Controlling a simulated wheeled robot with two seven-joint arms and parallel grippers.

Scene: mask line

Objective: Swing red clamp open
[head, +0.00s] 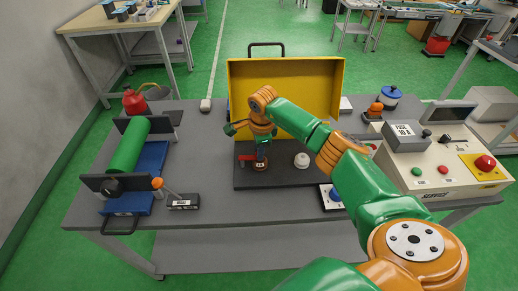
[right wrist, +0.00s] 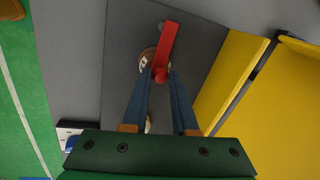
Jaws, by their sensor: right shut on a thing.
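The red clamp is a flat red bar with a round red knob at one end. In the head view the clamp (head: 246,158) lies low over a dark base plate (head: 285,180), in front of a yellow panel. In the right wrist view the clamp (right wrist: 168,45) runs from upper right down to its knob between my fingertips. My right gripper (head: 261,160) points down over the plate. In the right wrist view the gripper (right wrist: 160,78) is shut on the knob. A round brownish pivot (right wrist: 146,62) sits beside the bar. My left gripper is out of view.
The yellow panel (head: 325,85) stands behind the plate. A white dome (head: 302,160) sits right of my gripper. A green roller (head: 127,146) stands at left, a control console (head: 440,165) at right. The grey table (head: 220,225) is clear in front.

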